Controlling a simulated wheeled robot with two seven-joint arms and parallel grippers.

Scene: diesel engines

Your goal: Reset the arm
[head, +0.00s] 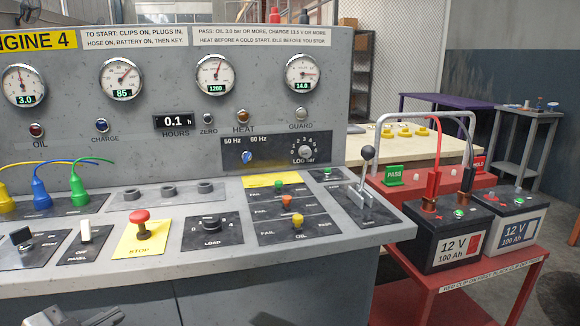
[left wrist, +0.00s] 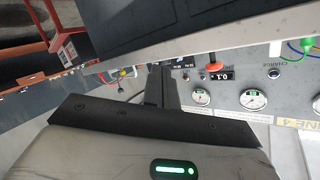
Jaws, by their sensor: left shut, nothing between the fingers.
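My left gripper (head: 92,318) shows only in part at the bottom left edge of the head view, low in front of the grey engine console (head: 90,285). In the left wrist view its dark fingers (left wrist: 158,82) are together with nothing between them, and the console appears turned over behind them. The gripper is apart from the console's controls. My right gripper is not in view.
The console carries a red stop button (head: 140,216), a black-knobbed lever (head: 367,154) and several gauges. At right, two 12 V batteries (head: 447,245) stand on a red cart (head: 480,285) with red and black clips. Floor shows right of the cart.

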